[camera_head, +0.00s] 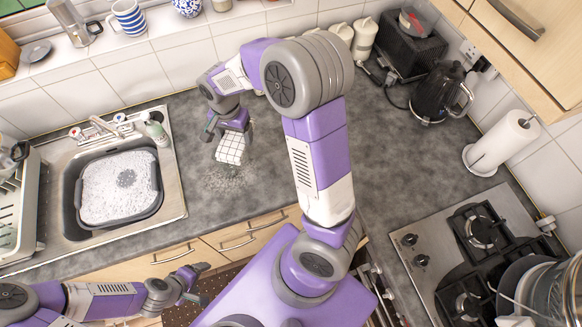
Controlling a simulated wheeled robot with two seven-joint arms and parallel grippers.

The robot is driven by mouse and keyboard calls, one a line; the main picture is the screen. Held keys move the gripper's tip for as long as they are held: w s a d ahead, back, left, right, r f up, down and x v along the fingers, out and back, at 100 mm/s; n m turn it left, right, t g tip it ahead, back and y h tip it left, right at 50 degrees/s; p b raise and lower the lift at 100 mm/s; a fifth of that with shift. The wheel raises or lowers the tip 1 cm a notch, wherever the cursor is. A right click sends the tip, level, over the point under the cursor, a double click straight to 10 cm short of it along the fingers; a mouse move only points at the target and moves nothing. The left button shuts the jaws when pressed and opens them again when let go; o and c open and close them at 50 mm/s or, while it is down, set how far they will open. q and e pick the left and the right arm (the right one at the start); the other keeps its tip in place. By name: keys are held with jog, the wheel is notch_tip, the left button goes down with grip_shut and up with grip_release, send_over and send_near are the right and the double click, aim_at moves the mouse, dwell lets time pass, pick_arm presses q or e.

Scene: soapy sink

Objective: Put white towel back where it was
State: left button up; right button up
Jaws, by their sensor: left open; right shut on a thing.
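The white towel (230,148) has a dark grid pattern and hangs or rests just at the grey worktop, left of centre in the head view. My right gripper (227,133) is shut on it from above. Whether the towel touches the worktop is hard to tell. A speckled, lighter patch (225,178) lies on the worktop just below the towel. My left gripper (196,282) is open and empty, low in front of the cabinet drawers, away from the towel.
A black kettle (440,92), toaster (408,45) and paper roll (504,142) stand at the right. A gas hob (470,240) is front right. Worktop between sink and hob is mostly clear.

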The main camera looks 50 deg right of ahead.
jog(key=s+d+f+n+b, duration=0.4)
jog(key=s+d+b, duration=0.1)
jog(key=s+b, duration=0.2)
jog(key=s+d+f+n+b, duration=0.3)
jog(key=s+d+f+b, duration=0.2)
jog(key=s+b, duration=0.15)
jog(key=f, duration=0.3)
jog(key=f+b, duration=0.1)
jog(key=f, duration=0.2)
jog(key=s+f, duration=0.1)
jog(key=f, duration=0.2)
jog(key=shift+d+b, duration=0.25)
jog(key=shift+b, duration=0.15)
jog(key=shift+w+f, duration=0.1)
jog(key=shift+f, duration=0.2)
jog(key=shift+f, duration=0.1)
jog(key=o, duration=0.9)
jog(key=shift+o, duration=0.2)
